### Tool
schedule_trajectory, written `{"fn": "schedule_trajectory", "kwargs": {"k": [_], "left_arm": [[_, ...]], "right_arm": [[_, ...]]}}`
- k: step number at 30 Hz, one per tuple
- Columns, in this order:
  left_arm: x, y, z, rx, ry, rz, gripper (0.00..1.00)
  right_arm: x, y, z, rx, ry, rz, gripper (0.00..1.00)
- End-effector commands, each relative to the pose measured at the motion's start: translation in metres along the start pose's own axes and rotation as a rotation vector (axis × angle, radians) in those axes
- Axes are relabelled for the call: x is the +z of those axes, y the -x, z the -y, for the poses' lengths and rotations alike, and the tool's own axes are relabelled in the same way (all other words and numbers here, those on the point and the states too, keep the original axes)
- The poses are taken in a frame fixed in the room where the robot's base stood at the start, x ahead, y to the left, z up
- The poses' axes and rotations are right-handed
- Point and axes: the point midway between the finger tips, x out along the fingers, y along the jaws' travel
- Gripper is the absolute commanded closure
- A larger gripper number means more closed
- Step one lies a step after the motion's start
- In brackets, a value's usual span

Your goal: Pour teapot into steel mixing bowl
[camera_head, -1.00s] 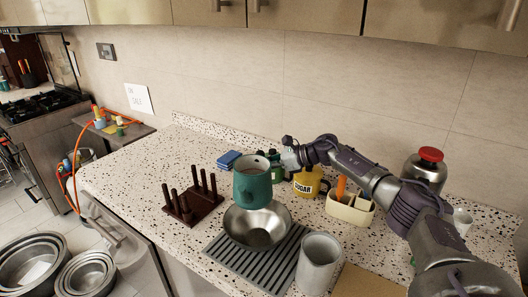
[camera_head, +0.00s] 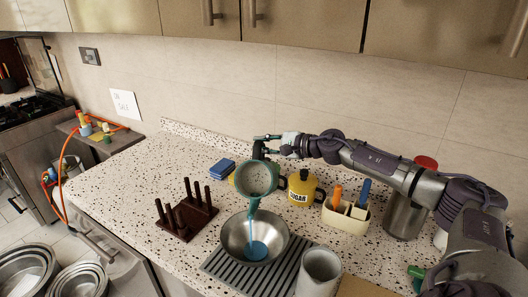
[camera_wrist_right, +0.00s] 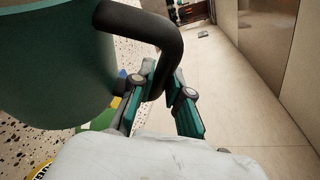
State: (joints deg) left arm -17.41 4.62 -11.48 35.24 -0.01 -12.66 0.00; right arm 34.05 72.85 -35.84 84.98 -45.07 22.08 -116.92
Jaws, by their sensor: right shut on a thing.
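The green teapot (camera_head: 255,178) is tipped forward above the steel mixing bowl (camera_head: 235,238), with its opening facing me. Blue liquid (camera_head: 257,248) runs down from its spout and lies in the bowl. My right gripper (camera_head: 264,146) is behind the teapot, shut on its dark handle. In the right wrist view the fingers (camera_wrist_right: 165,95) close around the black handle (camera_wrist_right: 150,28), beside the green body (camera_wrist_right: 55,70). My left gripper is not in view.
The bowl stands on a grey ribbed mat (camera_head: 222,265). Nearby are a dark peg rack (camera_head: 185,222), a grey pitcher (camera_head: 318,272), a yellow sugar pot (camera_head: 303,188), a cream caddy (camera_head: 346,216) and blue sponges (camera_head: 222,168). The counter's left part is clear.

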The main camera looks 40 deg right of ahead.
Motion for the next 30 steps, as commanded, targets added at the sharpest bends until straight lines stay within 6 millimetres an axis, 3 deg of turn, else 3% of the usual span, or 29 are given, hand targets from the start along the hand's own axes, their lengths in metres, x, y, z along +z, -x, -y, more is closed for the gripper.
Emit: {"fn": "schedule_trajectory", "kwargs": {"k": [1, 5, 13, 16, 21, 30], "left_arm": [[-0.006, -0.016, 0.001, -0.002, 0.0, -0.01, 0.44], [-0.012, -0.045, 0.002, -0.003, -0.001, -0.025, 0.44], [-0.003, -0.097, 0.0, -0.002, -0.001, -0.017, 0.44], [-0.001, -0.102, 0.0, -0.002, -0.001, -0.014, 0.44], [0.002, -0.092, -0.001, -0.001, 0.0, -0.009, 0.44], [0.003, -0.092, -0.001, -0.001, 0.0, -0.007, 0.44]], "right_arm": [[0.005, 0.003, -0.008, -0.022, 0.06, 0.002, 1.0], [0.022, 0.01, -0.017, -0.082, 0.2, 0.003, 1.0], [0.061, 0.025, -0.043, -0.186, 0.457, 0.007, 1.0], [0.077, 0.032, -0.054, -0.227, 0.555, 0.009, 1.0], [0.103, 0.043, -0.064, -0.284, 0.687, 0.009, 1.0], [0.12, 0.05, -0.075, -0.332, 0.794, 0.008, 1.0]]}}
